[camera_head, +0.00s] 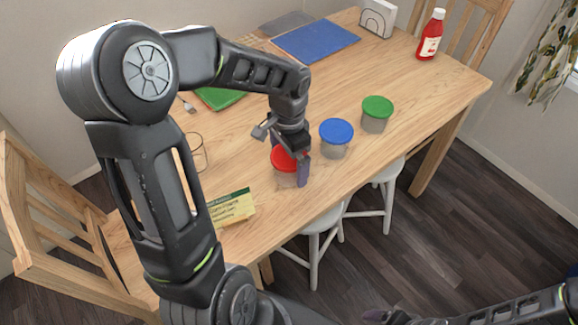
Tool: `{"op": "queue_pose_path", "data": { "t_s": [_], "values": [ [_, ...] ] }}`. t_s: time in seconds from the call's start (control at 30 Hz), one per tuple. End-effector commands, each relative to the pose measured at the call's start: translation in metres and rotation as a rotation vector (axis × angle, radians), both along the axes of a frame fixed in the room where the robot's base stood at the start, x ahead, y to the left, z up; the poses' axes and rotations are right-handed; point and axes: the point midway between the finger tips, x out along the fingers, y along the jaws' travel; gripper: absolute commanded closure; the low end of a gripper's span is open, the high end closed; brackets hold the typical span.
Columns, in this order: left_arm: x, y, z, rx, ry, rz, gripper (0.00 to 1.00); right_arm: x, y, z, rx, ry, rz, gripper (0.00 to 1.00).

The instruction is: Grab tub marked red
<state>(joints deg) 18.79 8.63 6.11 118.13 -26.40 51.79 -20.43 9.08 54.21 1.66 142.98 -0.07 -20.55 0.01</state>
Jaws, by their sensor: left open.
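The tub with the red lid (284,160) stands on the wooden table near its front edge. My left gripper (290,162) is open and reaches down over this tub, with one finger in front of it at the right and the other partly hidden behind. I cannot tell whether the fingers touch the tub. A tub with a blue lid (336,133) stands to its right, and a tub with a green lid (377,108) stands further right.
A yellow and green box (231,208) lies left of the red-lidded tub, near the table's front edge. A red bottle (430,36), a napkin holder (378,18) and a blue mat (316,40) are at the back. White stools (318,220) stand by the table (420,85).

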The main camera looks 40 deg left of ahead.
Motion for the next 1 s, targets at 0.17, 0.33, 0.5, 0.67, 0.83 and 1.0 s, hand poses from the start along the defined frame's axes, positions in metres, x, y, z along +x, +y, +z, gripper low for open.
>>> {"op": "queue_pose_path", "data": {
  "t_s": [0.17, 0.33, 0.5, 0.67, 0.83, 1.0],
  "values": [
    [-0.0002, 0.0000, -0.0156, 0.000, 0.000, 0.000, 0.00, 0.0000, 0.0000, -0.0008, 0.000, 0.000, 0.000, 0.17],
    [0.0000, 0.0000, -0.0158, 0.000, 0.000, 0.000, 0.00, 0.0000, 0.0000, -0.0008, 0.000, 0.000, 0.000, 0.17],
    [0.0000, 0.0001, -0.0156, 0.000, 0.000, 0.000, 0.00, 0.0000, 0.0000, -0.0008, 0.000, 0.000, 0.000, 0.17],
    [0.0000, 0.0001, -0.0155, 0.000, -0.001, 0.000, 0.00, 0.0000, 0.0000, -0.0008, 0.000, 0.000, 0.000, 0.17],
    [0.0000, 0.0001, -0.0155, 0.001, 0.000, 0.000, 0.07, 0.0000, 0.0000, -0.0008, 0.000, 0.000, 0.000, 0.17],
    [0.0000, 0.0001, -0.0155, 0.000, 0.000, 0.000, 0.21, 0.0000, 0.0000, -0.0008, 0.000, 0.000, 0.000, 0.17]
  ]
}}
